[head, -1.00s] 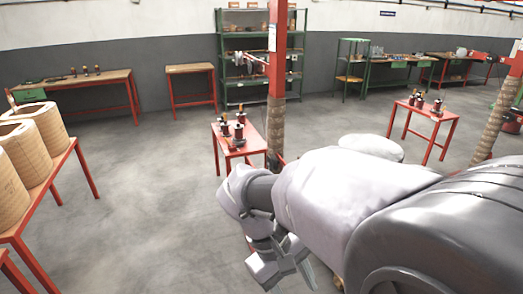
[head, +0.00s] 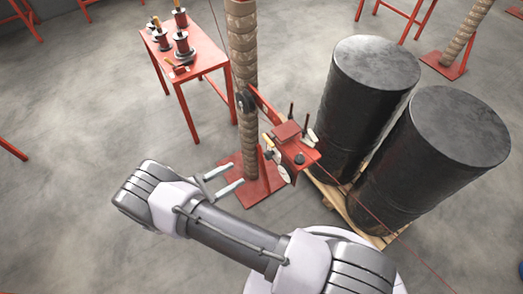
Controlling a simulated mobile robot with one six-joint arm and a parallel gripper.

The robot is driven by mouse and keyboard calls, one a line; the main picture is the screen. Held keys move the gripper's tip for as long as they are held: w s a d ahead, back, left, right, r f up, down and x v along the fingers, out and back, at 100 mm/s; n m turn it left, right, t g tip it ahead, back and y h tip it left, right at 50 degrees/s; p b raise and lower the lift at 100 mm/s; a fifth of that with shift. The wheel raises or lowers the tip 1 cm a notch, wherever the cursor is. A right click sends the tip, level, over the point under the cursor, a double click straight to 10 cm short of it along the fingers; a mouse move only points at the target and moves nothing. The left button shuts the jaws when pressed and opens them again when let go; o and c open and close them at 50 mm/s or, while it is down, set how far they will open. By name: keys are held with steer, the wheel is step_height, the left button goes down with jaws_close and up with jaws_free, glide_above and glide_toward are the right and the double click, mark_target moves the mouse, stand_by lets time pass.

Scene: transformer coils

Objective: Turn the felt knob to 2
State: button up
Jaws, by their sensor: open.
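A red device (head: 287,131) is fixed by a red arm to a rope-wrapped post (head: 243,85), right of the middle of the head view. It carries a dark round knob (head: 300,158) on its near face, a pale disc (head: 283,174) below, and several upright pins. I cannot tell which part is the felt knob, and no number marks are readable. My gripper (head: 235,175) is open and empty. Its two fingers point right toward the device, a little left of and lower than it in the picture, and do not touch it.
Two black drums (head: 372,75) stand on a wooden pallet (head: 335,203) close behind and right of the device. A red table (head: 190,66) with spools stands at upper left. The post's red base plate (head: 262,190) is on the floor. A thin red line runs past the device.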

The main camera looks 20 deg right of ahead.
mark_target(266, 157)
steer(key=b+x, duration=0.1)
steer(key=x, duration=1.1)
steer(key=shift+w+d+f, duration=0.15)
steer(key=shift+w+d, duration=0.05)
jaws_close()
